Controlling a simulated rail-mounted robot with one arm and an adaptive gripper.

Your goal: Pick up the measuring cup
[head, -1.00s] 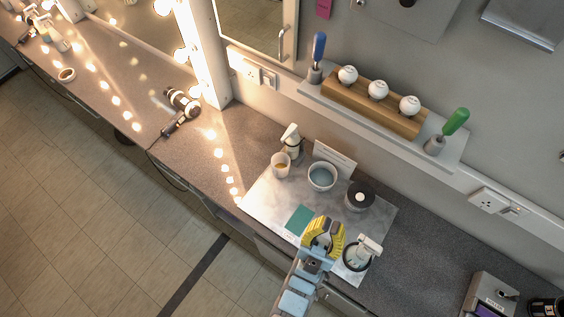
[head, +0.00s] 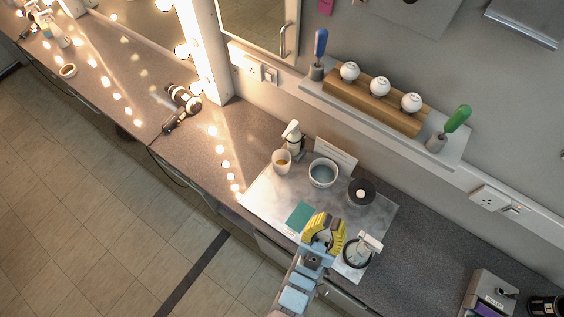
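A small whitish cup (head: 282,162) with amber contents stands at the back left of the marbled board; it looks most like the measuring cup, but I cannot make out markings or a handle. A white-rimmed bowl (head: 323,173) stands to its right. My gripper (head: 324,229), with yellow fingers, is above the board's front edge, in front of and to the right of the cup and well apart from it. Seen from above, its finger gap is unclear, and nothing held shows.
A white pump bottle (head: 292,137) stands behind the cup. A dark round container (head: 361,193) is right of the bowl. A white-topped dispenser (head: 368,243) stands close right of my gripper. A teal square (head: 301,215) lies left of it. A shelf (head: 462,150) is on the wall behind.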

